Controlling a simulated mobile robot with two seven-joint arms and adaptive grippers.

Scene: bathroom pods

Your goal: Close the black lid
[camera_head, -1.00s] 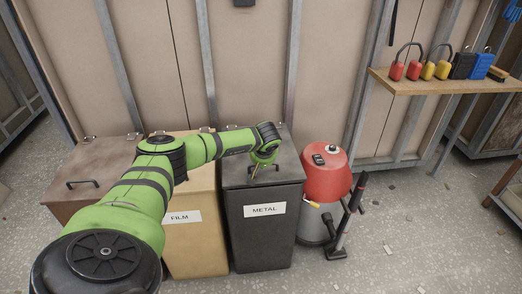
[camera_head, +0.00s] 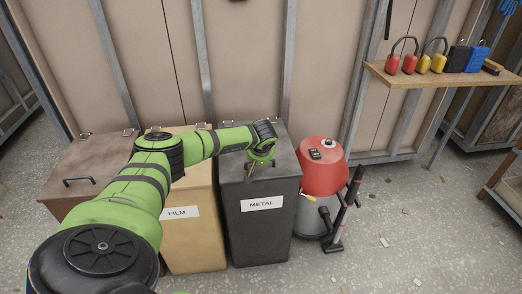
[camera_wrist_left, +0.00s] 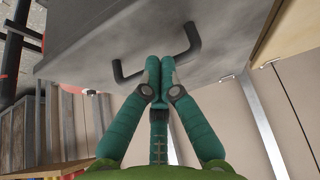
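The black lid (camera_head: 285,163) lies flat on top of the dark bin labelled METAL (camera_head: 262,230) in the head view, with no clear gap at its front edge. In the left wrist view the lid (camera_wrist_left: 95,40) fills the upper part, with its dark bar handle (camera_wrist_left: 185,54). My left gripper (camera_head: 256,169) is at the front part of the lid. In the wrist view its green fingers (camera_wrist_left: 160,66) are together, with the tips at the middle of the handle bar. I cannot tell whether they grip the bar. My right gripper is not in view.
A tan bin labelled FILM (camera_head: 190,235) stands left of the dark bin, with a brown lidded bin (camera_head: 100,160) beyond it. A red and grey vacuum (camera_head: 322,175) stands close on the right. A wooden shelf (camera_head: 440,79) holds padlocks at the right. The floor at front right is mostly clear.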

